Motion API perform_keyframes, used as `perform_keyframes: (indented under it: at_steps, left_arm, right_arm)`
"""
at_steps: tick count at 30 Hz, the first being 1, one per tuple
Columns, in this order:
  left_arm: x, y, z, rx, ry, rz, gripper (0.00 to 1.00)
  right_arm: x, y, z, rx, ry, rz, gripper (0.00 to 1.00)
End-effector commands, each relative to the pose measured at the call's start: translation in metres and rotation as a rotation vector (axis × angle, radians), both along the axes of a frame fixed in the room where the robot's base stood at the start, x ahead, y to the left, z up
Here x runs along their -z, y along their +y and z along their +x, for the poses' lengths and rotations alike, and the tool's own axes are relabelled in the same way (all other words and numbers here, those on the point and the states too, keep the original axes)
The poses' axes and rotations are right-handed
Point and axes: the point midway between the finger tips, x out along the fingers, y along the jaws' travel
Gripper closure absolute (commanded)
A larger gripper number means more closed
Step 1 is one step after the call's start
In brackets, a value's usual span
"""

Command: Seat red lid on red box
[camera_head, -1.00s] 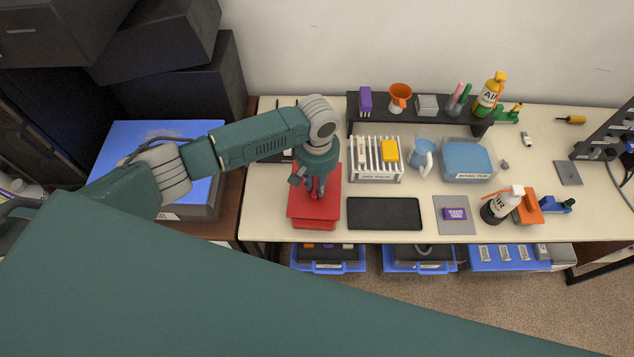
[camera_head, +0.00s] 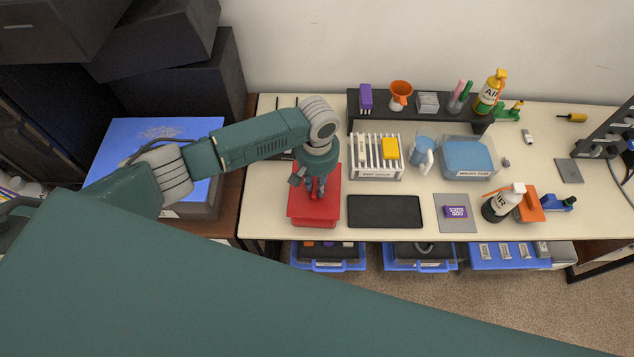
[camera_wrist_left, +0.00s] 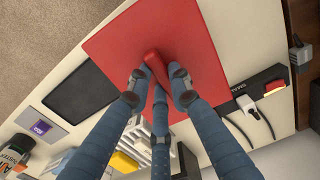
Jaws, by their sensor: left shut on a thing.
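The red lid (camera_head: 327,208) is a flat red plate with a raised bar handle, at the left part of the table in the head view. It also fills the upper middle of the left wrist view (camera_wrist_left: 190,45). My left gripper (camera_head: 317,190) points down over it. In the left wrist view its fingers (camera_wrist_left: 158,85) are shut on the lid's red handle (camera_wrist_left: 155,66). The red box (camera_head: 314,223) is beneath the lid, with only a front strip showing. I cannot tell whether the lid touches the box all round. My right gripper is not in view.
A black mat (camera_head: 384,211) lies just right of the red lid. A white slotted rack (camera_head: 376,172) with a yellow block stands behind it. A power strip (camera_wrist_left: 262,88) with plugs lies near the lid in the wrist view. The table's front edge is close.

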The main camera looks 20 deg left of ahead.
Motion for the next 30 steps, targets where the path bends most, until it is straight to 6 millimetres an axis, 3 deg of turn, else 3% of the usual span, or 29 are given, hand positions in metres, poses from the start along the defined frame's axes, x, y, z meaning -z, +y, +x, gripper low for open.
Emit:
perform_keyframes:
  at_steps: [17, 18, 19, 30]
  left_arm:
    - [0.0089, -0.0005, 0.0, 0.001, 0.0, -0.001, 1.0]
    - [0.009, -0.0004, 0.0001, 0.001, 0.0, -0.001, 0.79]
    - [0.0087, -0.0003, 0.0001, 0.001, -0.001, 0.0, 0.74]
    - [0.0087, -0.0001, 0.0, 0.001, 0.0, 0.0, 0.74]
  right_arm:
    - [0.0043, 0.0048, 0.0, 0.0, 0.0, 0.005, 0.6]
    - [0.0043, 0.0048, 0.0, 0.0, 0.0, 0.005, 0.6]
    - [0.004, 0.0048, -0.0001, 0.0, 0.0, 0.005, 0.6]
    - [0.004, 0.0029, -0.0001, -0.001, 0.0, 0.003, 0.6]
